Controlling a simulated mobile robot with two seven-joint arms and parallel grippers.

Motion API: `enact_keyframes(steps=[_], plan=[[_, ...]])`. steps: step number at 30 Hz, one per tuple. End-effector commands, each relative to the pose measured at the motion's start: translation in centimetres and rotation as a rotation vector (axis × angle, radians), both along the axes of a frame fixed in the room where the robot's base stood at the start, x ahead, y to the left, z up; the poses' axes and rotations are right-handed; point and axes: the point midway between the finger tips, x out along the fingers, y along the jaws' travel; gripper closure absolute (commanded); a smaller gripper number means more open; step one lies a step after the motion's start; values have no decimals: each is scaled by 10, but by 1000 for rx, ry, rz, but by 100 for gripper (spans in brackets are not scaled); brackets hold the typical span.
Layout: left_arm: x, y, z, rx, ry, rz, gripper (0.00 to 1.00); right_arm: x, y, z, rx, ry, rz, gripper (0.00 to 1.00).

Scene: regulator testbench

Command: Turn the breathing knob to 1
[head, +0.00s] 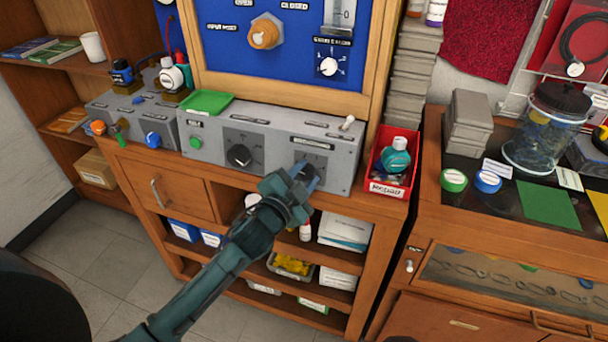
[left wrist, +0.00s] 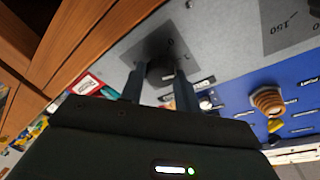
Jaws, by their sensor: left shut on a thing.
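My left gripper (head: 303,180) reaches the front of the grey console (head: 215,149) and is shut on the dark knob at its right side. In the left wrist view the two fingers (left wrist: 160,88) stand on either side of this dark knob (left wrist: 160,73), on a dark square dial plate (left wrist: 168,45) with small pale marks. Its pointer direction is hidden, and its label is too small to read. A second black knob (head: 239,156) sits on the console to the left, clear of the gripper. My right gripper is not in view.
A small white lever (head: 347,123) stands on the console top, above the gripped knob. A red bin (head: 394,165) with a bottle stands close to the right. Above is a blue panel (head: 222,48) with an orange knob (head: 264,34) and a white dial (head: 329,66).

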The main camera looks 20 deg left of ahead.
Motion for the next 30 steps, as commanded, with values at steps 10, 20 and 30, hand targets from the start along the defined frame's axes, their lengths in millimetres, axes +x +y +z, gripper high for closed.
enact_keyframes(steps=[10,20,30], plan=[[1,0,2,-2,-4,0,49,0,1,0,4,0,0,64],[-3,0,1,-2,-1,0,46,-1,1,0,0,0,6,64],[-62,11,2,-2,2,-1,46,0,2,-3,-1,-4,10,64]])
